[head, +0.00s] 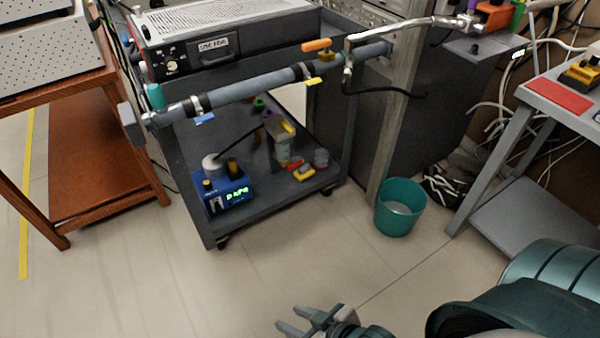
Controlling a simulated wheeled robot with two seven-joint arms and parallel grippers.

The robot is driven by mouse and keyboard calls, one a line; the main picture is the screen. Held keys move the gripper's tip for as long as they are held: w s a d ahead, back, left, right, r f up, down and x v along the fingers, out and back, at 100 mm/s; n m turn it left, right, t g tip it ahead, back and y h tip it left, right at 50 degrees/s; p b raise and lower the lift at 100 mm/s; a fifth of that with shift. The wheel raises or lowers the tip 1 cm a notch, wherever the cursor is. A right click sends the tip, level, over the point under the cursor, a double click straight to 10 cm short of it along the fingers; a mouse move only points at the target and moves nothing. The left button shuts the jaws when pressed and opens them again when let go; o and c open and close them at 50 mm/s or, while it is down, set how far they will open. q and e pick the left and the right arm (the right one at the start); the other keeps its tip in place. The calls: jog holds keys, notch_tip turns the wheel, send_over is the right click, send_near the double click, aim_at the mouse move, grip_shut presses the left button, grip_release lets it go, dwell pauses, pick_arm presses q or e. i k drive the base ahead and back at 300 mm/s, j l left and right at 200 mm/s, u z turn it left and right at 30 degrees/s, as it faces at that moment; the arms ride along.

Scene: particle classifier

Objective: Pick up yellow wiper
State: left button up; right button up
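No thing shows clearly as a yellow wiper. Small yellow items lie on the cart's lower shelf, among them a yellow block (304,174) and a yellow piece (289,127) on a grey part. A small yellow tab (313,81) sits on the long grey pipe (245,91). I cannot tell whether any of these is the wiper. My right gripper (287,318) is at the bottom edge, above the floor, with its fingers apart and nothing between them. It is well in front of the cart and apart from it. My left gripper is not in view.
The grey cart (262,207) stands ahead, with a blue device (228,196) on its lower shelf. A teal bin (400,210) stands on the floor to its right. A brown table (75,82) is at left, a grey table (565,104) at right. The front floor is clear.

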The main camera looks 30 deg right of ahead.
aim_at(305, 171)
jog(key=i+l, duration=0.3)
jog(key=l, duration=0.15)
jog(key=i+l, duration=0.6)
jog(key=l, duration=0.25)
jog(key=i+l+u, duration=0.1)
jog(key=i+l, duration=0.2)
jog(key=l, duration=0.15)
